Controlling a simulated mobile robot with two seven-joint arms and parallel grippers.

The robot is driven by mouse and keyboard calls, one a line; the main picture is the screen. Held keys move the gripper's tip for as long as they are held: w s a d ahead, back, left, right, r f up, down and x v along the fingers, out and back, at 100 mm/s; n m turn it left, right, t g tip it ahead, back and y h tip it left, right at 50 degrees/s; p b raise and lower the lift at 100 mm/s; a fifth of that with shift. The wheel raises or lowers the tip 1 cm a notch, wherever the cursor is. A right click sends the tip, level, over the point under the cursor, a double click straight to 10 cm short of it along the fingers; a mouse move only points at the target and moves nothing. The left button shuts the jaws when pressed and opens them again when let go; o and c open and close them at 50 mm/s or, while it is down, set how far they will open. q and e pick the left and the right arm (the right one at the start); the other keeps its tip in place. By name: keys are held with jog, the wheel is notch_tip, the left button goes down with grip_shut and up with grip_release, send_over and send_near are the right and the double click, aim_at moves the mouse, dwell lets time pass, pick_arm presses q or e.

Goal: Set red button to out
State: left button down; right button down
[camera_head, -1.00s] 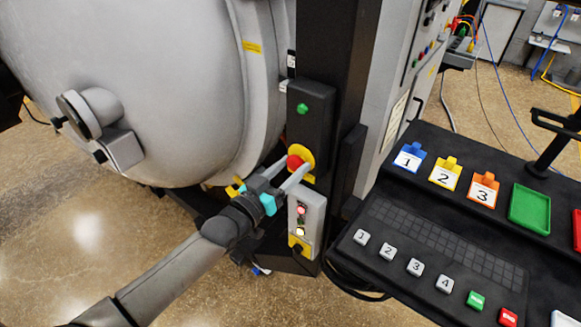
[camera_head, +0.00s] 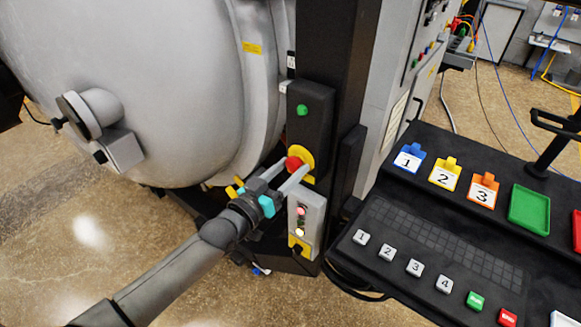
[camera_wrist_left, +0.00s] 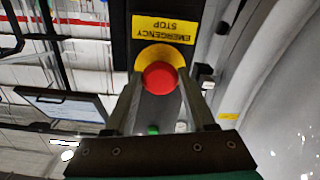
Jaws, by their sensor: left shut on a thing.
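The red button (camera_head: 293,163) is a mushroom-shaped emergency stop on a yellow ring (camera_head: 308,158), set on the dark post. In the left wrist view the red button (camera_wrist_left: 160,78) sits in the middle, under a yellow "EMERGENCY STOP" label (camera_wrist_left: 161,30) that appears upside down. My left gripper (camera_head: 291,170) reaches it from the lower left. Its two fingers lie on either side of the red button and are shut on it. My right gripper is not in view.
A green button (camera_head: 302,109) sits above on the same dark box. A grey box with lights (camera_head: 303,222) hangs just below the gripper. The large grey furnace vessel (camera_head: 160,80) fills the left. A black console (camera_head: 400,235) with keys and coloured tags stands at the right.

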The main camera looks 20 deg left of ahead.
pick_arm(q)
jog(key=shift+s+a, duration=0.2)
jog(key=shift+s, duration=0.35)
jog(key=c, duration=0.7)
grip_release()
jog(key=o, duration=0.3)
jog(key=shift+s, duration=0.15)
jog(key=shift+o, duration=1)
jog(key=v, duration=1.5)
jog(key=shift+a, duration=0.1)
